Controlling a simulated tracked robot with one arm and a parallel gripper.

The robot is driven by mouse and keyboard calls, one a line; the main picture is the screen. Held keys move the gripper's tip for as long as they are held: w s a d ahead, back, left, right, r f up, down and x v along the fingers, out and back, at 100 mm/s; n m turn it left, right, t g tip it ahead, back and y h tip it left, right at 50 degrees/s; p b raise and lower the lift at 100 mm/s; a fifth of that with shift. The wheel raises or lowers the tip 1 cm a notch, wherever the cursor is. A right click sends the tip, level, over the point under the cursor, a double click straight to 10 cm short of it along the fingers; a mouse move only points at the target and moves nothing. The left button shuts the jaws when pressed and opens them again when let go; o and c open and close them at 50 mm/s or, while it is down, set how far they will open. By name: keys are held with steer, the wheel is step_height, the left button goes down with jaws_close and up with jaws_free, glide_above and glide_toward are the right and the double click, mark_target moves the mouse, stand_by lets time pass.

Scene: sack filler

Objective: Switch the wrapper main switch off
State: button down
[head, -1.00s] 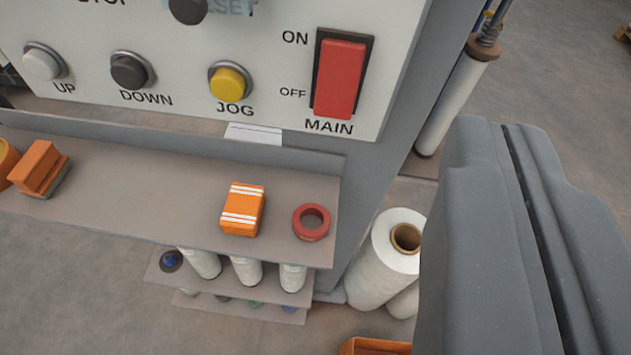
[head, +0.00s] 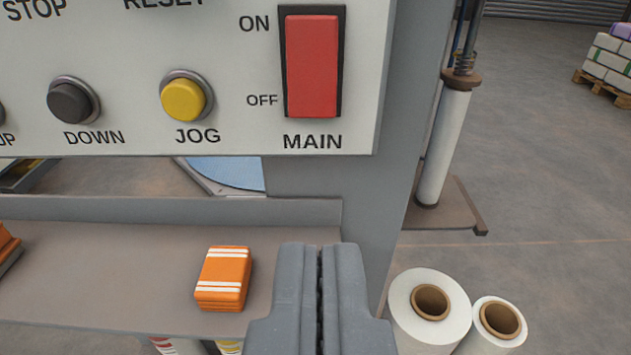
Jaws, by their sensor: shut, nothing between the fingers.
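The main switch (head: 312,66) is a red rocker in a black frame, at the top middle of the head view. ON is printed beside its top and OFF beside its lower part, with MAIN below it. I cannot tell for sure which end is pressed in. My gripper (head: 320,250) is shut and empty. Its fingertips show below the panel, under the MAIN label and apart from the switch in the picture. The switch is fully in view.
The panel (head: 240,120) also carries a yellow JOG button (head: 183,100) and a dark DOWN button (head: 70,103). Below is a shelf (head: 110,270) with an orange pack (head: 223,278). Film rolls (head: 430,302) stand on the floor at lower right. Open floor lies beyond.

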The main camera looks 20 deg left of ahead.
glide_toward(312, 69)
steer(key=w+f, duration=0.1)
steer(key=w, duration=0.1)
steer(key=w+a+f, duration=0.1)
steer(key=w+f, duration=0.2)
steer(key=w, duration=0.1)
steer(key=shift+a+f+p, duration=0.15)
steer(key=shift+f+p, duration=0.15)
steer(key=shift+f, duration=0.05)
